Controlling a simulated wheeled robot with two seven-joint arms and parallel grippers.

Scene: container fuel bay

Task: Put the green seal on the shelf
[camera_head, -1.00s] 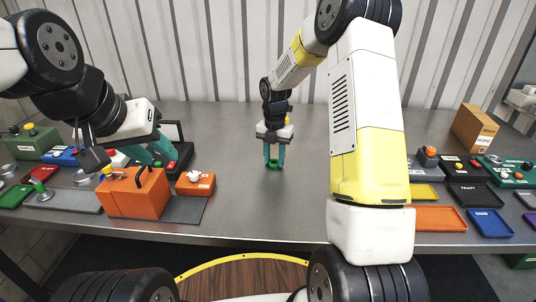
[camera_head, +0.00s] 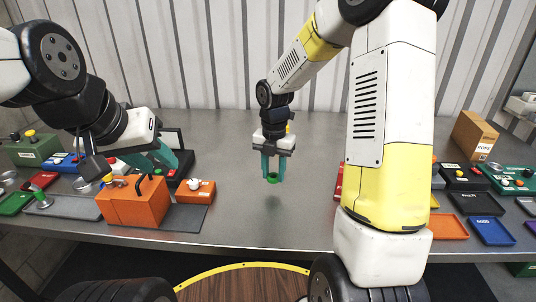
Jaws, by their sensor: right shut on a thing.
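The green seal (camera_head: 272,178) is a small green ring in the head view, near the middle of the grey table. My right gripper (camera_head: 273,174) has its teal fingers pointing down and is shut on the seal, holding it above the table top. My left gripper (camera_head: 162,157) is at the left, its teal fingers beside the orange box (camera_head: 133,203) with a dark handle. Its fingertips are partly hidden, so its opening is unclear. I cannot make out which thing is the shelf.
A small orange block with a white knob (camera_head: 194,190) stands right of the orange box. Green, blue and red items crowd the left. A cardboard box (camera_head: 474,136) and coloured trays, one blue (camera_head: 490,231), stand at the right. The table's middle (camera_head: 285,220) is clear.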

